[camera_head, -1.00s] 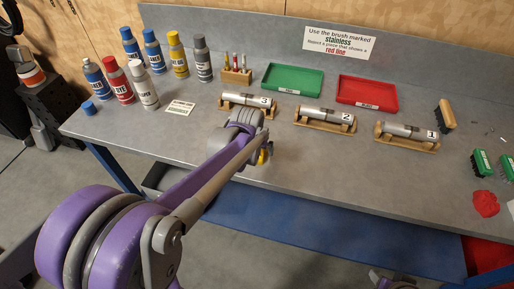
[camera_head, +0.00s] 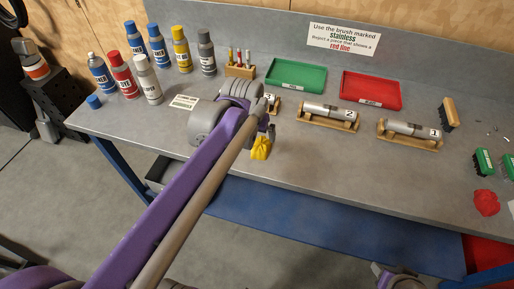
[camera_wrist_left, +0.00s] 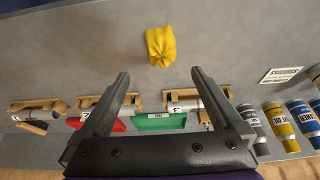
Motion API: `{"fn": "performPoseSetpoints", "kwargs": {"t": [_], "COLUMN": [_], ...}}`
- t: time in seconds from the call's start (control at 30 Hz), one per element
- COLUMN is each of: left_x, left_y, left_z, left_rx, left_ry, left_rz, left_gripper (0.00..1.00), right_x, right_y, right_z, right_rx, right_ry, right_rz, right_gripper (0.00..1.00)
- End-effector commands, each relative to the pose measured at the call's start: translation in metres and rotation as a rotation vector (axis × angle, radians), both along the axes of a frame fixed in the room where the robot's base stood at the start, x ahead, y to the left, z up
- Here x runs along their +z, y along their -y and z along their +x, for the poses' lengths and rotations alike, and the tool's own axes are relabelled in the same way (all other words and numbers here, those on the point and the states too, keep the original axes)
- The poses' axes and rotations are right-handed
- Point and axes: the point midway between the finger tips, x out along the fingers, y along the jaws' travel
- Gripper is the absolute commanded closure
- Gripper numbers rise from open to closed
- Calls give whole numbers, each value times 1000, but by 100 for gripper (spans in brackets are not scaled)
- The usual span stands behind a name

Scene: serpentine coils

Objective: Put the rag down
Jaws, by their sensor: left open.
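A crumpled yellow rag (camera_head: 261,148) lies near the front part of the grey workbench, just beside the end of my left arm. It also shows in the left wrist view (camera_wrist_left: 160,46), beyond the fingertips and apart from them. My left gripper (camera_wrist_left: 160,75) is open with nothing between its fingers. In the head view the wrist and arm hide most of this gripper. A red rag (camera_head: 486,203) lies at the right end of the bench.
Wooden cradles hold metal cylinders (camera_head: 328,111) along the bench middle. Behind them are a green tray (camera_head: 296,88) and a red tray (camera_head: 370,103). Brushes (camera_head: 483,162) lie at the right. The front middle of the bench is clear.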

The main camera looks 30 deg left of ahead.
Motion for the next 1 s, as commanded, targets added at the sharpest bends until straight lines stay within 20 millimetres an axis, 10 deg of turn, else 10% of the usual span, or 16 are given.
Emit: {"fn": "performPoseSetpoints", "kwargs": {"t": [0.43,1.0], "left_x": [-78,-92], "left_y": [80,87], "left_z": [-131,-147], "left_rx": [-210,-236], "left_ry": [82,94], "left_rz": [13,15], "left_gripper": [0,0], "right_x": [0,0], "right_y": [0,0], "right_z": [0,0], "right_rx": [0,0], "right_ry": [0,0], "right_rz": [0,0], "right_gripper": [50,50]}}
